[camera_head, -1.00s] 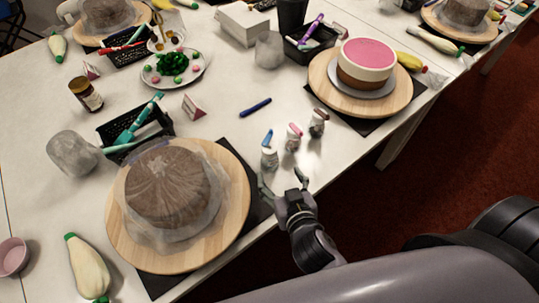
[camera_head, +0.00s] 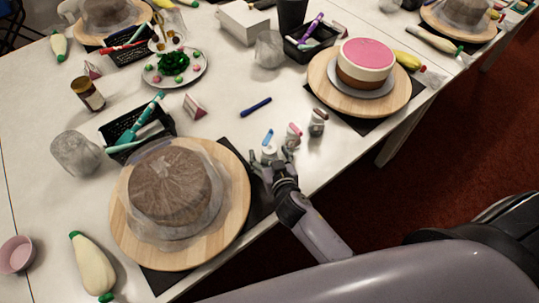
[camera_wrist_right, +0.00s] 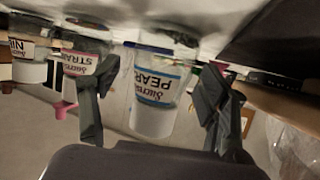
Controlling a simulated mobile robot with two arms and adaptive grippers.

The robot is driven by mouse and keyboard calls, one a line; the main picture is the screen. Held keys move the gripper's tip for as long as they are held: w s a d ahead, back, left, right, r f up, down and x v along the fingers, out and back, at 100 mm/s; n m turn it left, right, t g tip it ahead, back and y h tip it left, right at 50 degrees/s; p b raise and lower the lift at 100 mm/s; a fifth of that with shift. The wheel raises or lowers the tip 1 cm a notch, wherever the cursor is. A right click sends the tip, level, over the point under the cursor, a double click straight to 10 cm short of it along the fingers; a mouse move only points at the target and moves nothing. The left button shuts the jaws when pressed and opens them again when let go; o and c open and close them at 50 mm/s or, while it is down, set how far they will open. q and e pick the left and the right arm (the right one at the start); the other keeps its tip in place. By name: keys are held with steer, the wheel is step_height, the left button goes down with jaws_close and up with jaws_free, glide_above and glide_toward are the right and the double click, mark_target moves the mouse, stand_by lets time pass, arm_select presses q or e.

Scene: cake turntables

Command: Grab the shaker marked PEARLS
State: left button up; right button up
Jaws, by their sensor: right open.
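The PEARLS shaker (camera_wrist_right: 155,90) is a clear and white jar with a blue-edged label, upside down in the right wrist view. In the head view the shaker with a blue piece above it (camera_head: 268,151) stands near the table's front edge. My right gripper (camera_head: 272,163) is at this shaker, its fingers open on either side. In the wrist view the right gripper's fingers (camera_wrist_right: 152,92) flank the PEARLS shaker, with a gap visible at the right finger. The left finger overlaps the neighbouring pink-labelled shaker (camera_wrist_right: 83,65) in the picture. My left gripper is not in view.
The pink-topped shaker (camera_head: 292,139) and a brown-topped shaker (camera_head: 317,124) stand close by, up and right. A wrapped cake (camera_head: 170,185) sits on a wooden turntable (camera_head: 236,200) to the left. A blue pen (camera_head: 256,107) lies behind; the table around it is clear.

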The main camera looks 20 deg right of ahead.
steer(key=shift+s, duration=0.1)
steer(key=shift+c, duration=0.6)
steer(key=c, duration=1.3)
